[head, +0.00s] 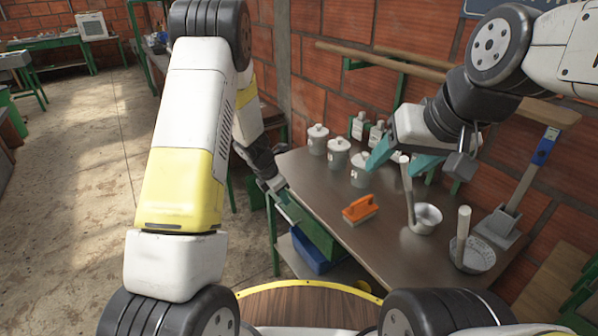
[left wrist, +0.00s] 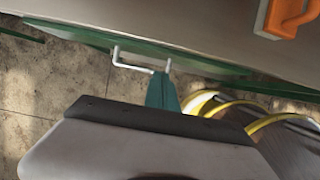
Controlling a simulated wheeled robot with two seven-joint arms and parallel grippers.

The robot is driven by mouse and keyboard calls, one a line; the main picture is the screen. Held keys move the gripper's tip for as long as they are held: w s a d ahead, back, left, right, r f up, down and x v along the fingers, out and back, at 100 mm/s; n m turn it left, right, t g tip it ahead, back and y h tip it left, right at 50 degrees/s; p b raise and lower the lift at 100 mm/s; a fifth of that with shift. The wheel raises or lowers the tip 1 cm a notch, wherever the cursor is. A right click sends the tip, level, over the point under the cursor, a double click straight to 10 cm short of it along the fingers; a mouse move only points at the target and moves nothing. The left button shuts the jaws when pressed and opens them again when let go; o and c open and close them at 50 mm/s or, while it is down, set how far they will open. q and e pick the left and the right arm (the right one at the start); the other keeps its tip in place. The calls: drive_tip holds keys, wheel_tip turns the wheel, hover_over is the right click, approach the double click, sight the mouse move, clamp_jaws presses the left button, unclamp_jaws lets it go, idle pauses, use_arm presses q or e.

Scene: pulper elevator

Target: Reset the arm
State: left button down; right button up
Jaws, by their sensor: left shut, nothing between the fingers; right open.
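My left gripper (head: 282,194) is shut and empty at the left edge of the brown-topped table (head: 310,185). In the left wrist view its teal fingers (left wrist: 163,92) are together beside a pale bent handle (left wrist: 135,63) on a green panel (left wrist: 95,37). I cannot tell whether they touch the handle. My right gripper (head: 405,160) is open above the back of the table, near the lidded grey canisters (head: 338,153).
A blue bin (head: 312,254) sits below. A brick wall (head: 335,75) bounds the back. Open floor (head: 75,200) lies left.

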use_arm(q)
drive_tip(key=s+r+m+t+h, duration=0.1)
drive_tip(key=s+r+m, duration=0.45)
drive_tip(key=r, duration=0.65)
drive_tip(key=s+r+m, duration=0.5)
drive_tip(key=r+m, duration=0.2)
drive_tip(key=r, duration=0.5)
drive_tip(key=s+a+r+m+t, duration=0.1)
drive_tip(key=s+a+r+m, duration=0.1)
drive_tip(key=s, duration=0.4)
drive_tip(key=s+a+r+m+y, duration=0.1)
drive_tip(key=s+a+r+m, duration=0.1)
drive_tip(key=s+r+m, duration=0.2)
drive_tip(key=s+a+r+m+t+y, duration=0.1)
drive_tip(key=s+r+m, duration=0.2)
drive_tip(key=s+m, duration=0.4)
drive_tip(key=shift+s+a+t, duration=0.3)
drive_tip(key=shift+s+a, duration=0.1)
drive_tip(key=shift+s, duration=0.35)
